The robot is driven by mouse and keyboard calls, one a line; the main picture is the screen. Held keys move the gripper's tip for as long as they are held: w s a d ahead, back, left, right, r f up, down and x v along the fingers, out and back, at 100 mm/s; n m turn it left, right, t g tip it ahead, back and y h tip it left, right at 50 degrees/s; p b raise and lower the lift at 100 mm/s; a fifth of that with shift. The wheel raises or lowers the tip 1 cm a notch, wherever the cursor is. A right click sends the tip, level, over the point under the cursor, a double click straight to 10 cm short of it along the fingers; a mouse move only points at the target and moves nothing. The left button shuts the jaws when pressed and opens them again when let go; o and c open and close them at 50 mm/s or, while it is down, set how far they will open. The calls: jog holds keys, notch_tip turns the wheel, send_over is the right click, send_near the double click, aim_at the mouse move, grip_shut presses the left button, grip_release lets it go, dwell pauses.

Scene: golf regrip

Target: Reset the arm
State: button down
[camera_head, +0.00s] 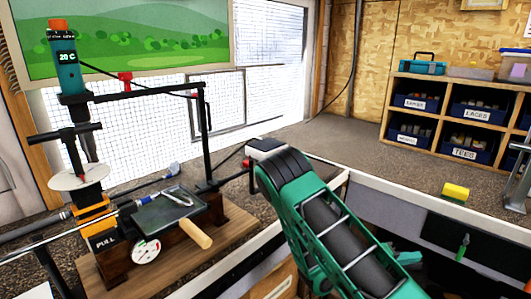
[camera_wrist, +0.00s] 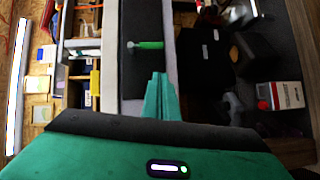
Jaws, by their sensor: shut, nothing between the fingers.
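My gripper (camera_wrist: 160,78) shows in the wrist view as two teal fingers pressed together, with nothing between them. It is above a dark surface beside a pale ledge.
The regrip stand (camera_head: 203,130) and a small tray (camera_head: 158,222) stand on a wooden board at left. A yellow block (camera_head: 456,192) sits on the ledge at right. A shelf (camera_head: 398,98) with labelled bins stands at the back right. The bench between is mostly clear.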

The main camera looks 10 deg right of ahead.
jog(key=s+r+m+g+y, duration=0.55)
jog(key=s+y, duration=0.35)
jog(key=s, duration=0.4)
jog(key=s+a+r+t+y, duration=0.4)
jog(key=s+a+r+y, duration=0.4)
jog(key=s+a+r, duration=0.4)
jog(key=shift+s+a+r, duration=0.25)
jog(key=shift+s+r, duration=0.2)
jog(key=shift+s, duration=0.05)
jog(key=shift+d, duration=0.1)
